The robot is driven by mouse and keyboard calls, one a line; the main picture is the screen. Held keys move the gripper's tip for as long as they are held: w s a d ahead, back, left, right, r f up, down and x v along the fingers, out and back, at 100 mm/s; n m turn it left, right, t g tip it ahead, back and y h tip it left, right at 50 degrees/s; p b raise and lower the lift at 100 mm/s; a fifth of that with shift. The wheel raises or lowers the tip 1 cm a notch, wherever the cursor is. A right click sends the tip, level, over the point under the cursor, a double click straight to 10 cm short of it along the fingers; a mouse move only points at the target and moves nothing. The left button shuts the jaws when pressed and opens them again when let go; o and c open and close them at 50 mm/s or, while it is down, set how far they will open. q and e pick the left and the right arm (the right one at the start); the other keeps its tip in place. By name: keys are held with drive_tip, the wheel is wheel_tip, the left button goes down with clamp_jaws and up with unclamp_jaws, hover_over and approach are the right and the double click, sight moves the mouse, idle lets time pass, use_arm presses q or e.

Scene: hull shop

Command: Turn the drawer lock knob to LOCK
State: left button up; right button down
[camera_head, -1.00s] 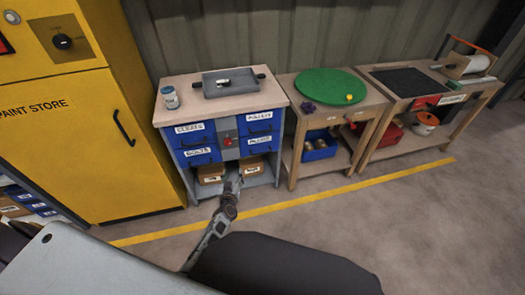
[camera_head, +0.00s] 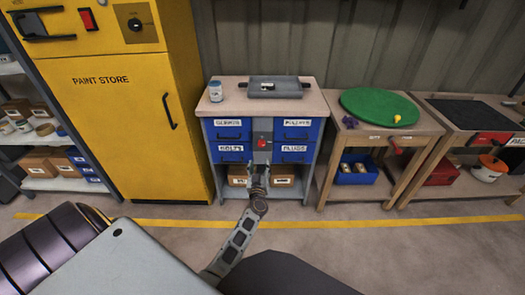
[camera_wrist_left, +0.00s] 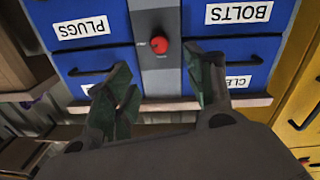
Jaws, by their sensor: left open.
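The red lock knob (camera_head: 262,143) sits on the grey centre panel (camera_head: 262,125) of the cabinet, between two columns of blue drawers (camera_head: 229,133). It also shows in the left wrist view (camera_wrist_left: 160,45), where the drawer labels appear upside down. My left gripper (camera_head: 258,175) is in front of the centre panel, below the knob in the head view. In the wrist view its two dark green fingers (camera_wrist_left: 160,78) are spread and empty, with the knob between and beyond the tips, apart from them. The small marks by the knob are too small to read. My right gripper is not in view.
A grey tray (camera_head: 273,90) and a white jar (camera_head: 215,91) stand on the cabinet's wooden top. Brown boxes (camera_head: 283,181) sit on its bottom shelf. A yellow paint store cabinet (camera_head: 115,150) stands close on the left, a wooden bench with a green disc (camera_head: 378,104) on the right.

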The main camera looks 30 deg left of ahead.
use_arm(q)
drive_tip(key=shift+w+a, duration=0.1)
drive_tip(key=shift+w, duration=0.05)
drive_tip(key=b, duration=0.2)
approach(261, 145)
drive_tip(key=shift+w, duration=0.55)
drive_tip(key=b+x, duration=0.1)
drive_tip(key=x, duration=0.2)
drive_tip(key=shift+a+f, duration=0.1)
drive_tip(key=shift+a, duration=0.1)
drive_tip(key=shift+b+x, duration=1.2)
drive_tip(key=shift+x, duration=1.1)
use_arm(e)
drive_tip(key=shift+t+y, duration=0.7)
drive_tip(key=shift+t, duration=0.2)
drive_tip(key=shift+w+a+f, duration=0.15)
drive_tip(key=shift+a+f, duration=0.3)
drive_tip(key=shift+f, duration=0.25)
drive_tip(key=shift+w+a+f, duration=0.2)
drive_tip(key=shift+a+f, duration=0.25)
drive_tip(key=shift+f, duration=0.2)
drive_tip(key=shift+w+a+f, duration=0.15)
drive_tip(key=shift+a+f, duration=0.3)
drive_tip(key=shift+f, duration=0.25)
